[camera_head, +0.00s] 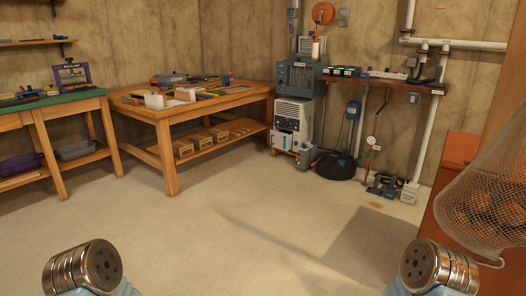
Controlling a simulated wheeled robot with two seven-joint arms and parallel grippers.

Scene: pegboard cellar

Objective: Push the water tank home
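A white boxy appliance (293,113), which looks like a dehumidifier, stands against the back wall, right of the wooden workbench and below a grey heater-like unit. Its lower front section (285,141) is pale with small dark marks and looks like the water tank. From this distance I cannot tell how far it sticks out. Only metallic, rounded ends of my two arms show at the bottom left and bottom right corners. No gripper fingers show, and both arms are far from the appliance.
A black round base (337,168) and small items (390,186) stand on the floor right of the appliance. A net (486,205) hangs at right. The middle floor is clear.

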